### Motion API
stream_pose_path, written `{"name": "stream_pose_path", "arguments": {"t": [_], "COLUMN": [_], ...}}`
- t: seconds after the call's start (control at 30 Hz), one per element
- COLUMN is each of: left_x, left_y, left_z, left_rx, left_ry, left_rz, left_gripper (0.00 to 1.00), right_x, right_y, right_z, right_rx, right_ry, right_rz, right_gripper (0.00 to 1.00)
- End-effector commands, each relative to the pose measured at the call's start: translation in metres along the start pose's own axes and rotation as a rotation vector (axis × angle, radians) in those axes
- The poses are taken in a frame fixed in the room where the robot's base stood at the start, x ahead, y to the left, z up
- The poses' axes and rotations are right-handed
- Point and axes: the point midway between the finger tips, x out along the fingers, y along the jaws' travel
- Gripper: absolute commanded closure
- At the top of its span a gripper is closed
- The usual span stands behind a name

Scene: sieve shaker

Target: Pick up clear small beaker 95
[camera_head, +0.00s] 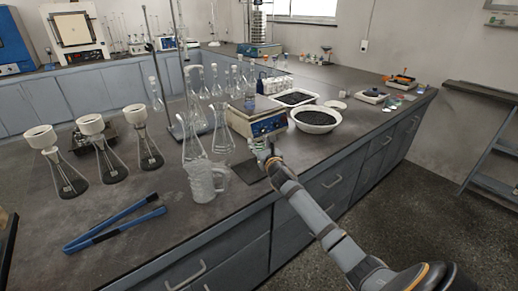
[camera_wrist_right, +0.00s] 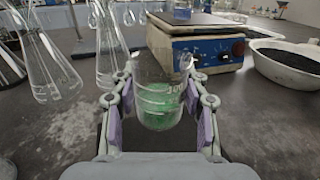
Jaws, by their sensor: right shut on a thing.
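The clear small beaker (camera_wrist_right: 158,88) is upright between the fingers of my right gripper (camera_wrist_right: 161,104), with graduation marks on its wall and a green tint in its lower part. My right gripper is shut on it, one purple-padded finger on each side. The beaker is small and mostly hidden by the gripper there. I cannot tell whether its base touches the bench. My left gripper is not in view.
The blue balance (camera_head: 262,125) stands close behind the gripper. Bowls of dark grains (camera_head: 315,122) are to its right. A glass jug (camera_head: 205,183) and tall flasks (camera_head: 221,140) are to its left.

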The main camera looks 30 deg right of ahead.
Motion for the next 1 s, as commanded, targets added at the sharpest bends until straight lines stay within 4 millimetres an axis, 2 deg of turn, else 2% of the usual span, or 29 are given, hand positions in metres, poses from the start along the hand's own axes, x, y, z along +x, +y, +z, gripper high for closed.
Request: {"name": "stream_pose_path", "arguments": {"t": [0.03,0.1,0.5,0.73,1.0], "left_x": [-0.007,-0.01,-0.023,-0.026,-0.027], "left_y": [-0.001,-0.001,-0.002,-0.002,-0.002], "left_z": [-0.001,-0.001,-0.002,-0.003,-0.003], "left_rx": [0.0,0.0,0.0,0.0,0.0], "left_ry": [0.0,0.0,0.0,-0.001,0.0], "left_rz": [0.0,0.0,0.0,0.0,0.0], "left_gripper": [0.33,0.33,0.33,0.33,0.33], "right_x": [0.0,0.0,0.0,0.0,0.0], "right_y": [0.0,0.0,0.0,0.0,0.0], "right_z": [0.013,0.024,0.077,0.098,0.109], "right_rx": [-0.002,-0.001,0.0,0.0,-0.001], "right_ry": [-0.002,-0.003,-0.002,-0.001,0.001], "right_rz": [0.0,0.0,0.0,0.0,0.0], "right_gripper": [0.89,0.89,0.89,0.89,0.89]}}
